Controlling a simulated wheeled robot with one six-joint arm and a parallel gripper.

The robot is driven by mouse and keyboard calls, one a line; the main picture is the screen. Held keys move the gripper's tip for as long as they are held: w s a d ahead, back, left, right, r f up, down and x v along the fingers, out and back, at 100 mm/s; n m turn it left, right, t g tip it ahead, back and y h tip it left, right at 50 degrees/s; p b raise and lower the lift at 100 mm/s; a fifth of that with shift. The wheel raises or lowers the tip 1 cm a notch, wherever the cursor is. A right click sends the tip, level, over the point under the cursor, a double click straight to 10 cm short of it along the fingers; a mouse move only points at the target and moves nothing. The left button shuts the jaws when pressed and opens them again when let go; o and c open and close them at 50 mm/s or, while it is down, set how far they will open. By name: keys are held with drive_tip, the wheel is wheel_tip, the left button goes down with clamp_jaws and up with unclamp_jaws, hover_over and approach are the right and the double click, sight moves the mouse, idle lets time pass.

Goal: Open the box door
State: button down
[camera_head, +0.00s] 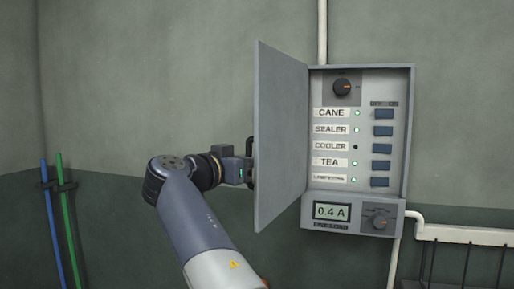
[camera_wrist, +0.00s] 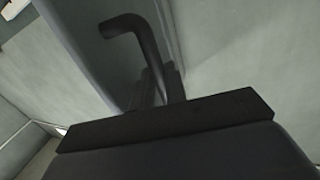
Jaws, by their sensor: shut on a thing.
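The grey box door (camera_head: 282,135) stands swung open on its left hinge side, and the inside of the electrical box (camera_head: 398,130) shows. My gripper (camera_head: 248,166) is at the outer face of the door, on its left. It is shut on the dark door handle (camera_head: 250,146). In the wrist view the bent black handle (camera_wrist: 138,45) rises from behind the dark gripper body (camera_wrist: 170,120), close to the door's grey face (camera_wrist: 85,45). The fingertips are mostly hidden in both views.
Inside the box are a knob (camera_head: 343,87), labels and several blue switches (camera_head: 382,131). A white pipe and rail (camera_head: 465,234) run at right. Blue and green poles (camera_head: 65,215) stand at far left.

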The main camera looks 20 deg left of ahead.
drive_tip(key=shift+w+a+f+p, duration=0.1)
drive_tip(key=shift+a+f+p, duration=0.3)
drive_tip(key=shift+a, duration=0.2)
drive_tip(key=c, duration=1.8)
unclamp_jaws()
drive_tip(key=shift+a, duration=0.1)
drive_tip(key=shift+o, duration=0.6)
drive_tip(key=shift+a+h, duration=0.15)
drive_tip(key=shift+h, duration=0.15)
drive_tip(key=shift+o, duration=1.2)
drive_tip(key=shift+d+r, duration=0.2)
drive_tip(key=shift+r, duration=0.05)
drive_tip(key=v, duration=1.1)
drive_tip(key=shift+b, duration=0.4)
drive_tip(key=shift+r, duration=0.15)
